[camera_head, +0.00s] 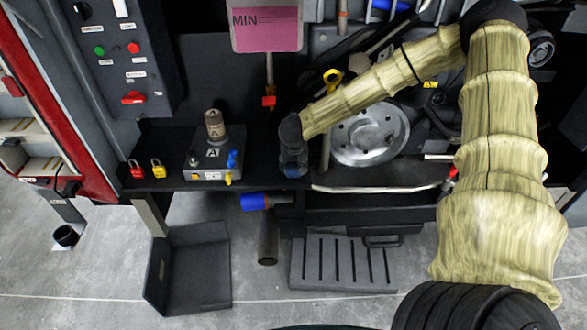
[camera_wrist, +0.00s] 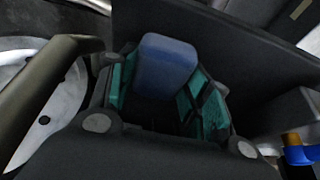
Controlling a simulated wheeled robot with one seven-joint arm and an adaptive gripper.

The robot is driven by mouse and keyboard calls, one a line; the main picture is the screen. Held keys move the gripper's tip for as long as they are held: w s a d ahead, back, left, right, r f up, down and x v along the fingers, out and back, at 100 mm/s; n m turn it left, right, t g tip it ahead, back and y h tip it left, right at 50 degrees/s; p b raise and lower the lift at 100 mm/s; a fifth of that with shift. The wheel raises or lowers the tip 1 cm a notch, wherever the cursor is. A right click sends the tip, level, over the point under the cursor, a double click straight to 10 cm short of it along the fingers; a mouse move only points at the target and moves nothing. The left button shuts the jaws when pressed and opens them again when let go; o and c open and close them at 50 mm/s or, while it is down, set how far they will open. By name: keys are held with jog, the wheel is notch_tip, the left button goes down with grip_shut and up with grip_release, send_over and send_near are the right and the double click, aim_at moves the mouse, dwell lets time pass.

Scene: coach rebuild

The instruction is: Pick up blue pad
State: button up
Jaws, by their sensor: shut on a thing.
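The blue pad (camera_wrist: 167,65) is a small block with rounded edges. In the wrist view it sits between the teal-lined fingers of my gripper (camera_wrist: 163,88), which is shut on it. Its lower part is hidden down between the fingers. In the head view my gripper (camera_head: 292,168) points down at the black shelf, right of the grey box marked A. I cannot tell whether the pad touches the shelf.
Left on the shelf (camera_head: 262,152) are a grey box with a knob (camera_head: 212,158), a red padlock (camera_head: 136,169) and a yellow padlock (camera_head: 157,168). A metal wheel (camera_head: 370,136) and a bar (camera_head: 326,140) stand close on the right. A blue-ended pipe (camera_head: 257,201) lies below.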

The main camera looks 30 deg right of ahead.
jog(key=shift+r, duration=0.15)
jog(key=shift+r, duration=1.3)
jog(key=s+a+r+b, duration=0.1)
jog(key=s+a, duration=0.2)
jog(key=s, duration=0.4)
jog(key=s+a+r, duration=0.1)
jog(key=s+a, duration=0.2)
jog(key=s, duration=0.4)
jog(key=shift+s+b, duration=0.35)
jog(key=shift+s, duration=0.05)
jog(key=shift+a, duration=0.1)
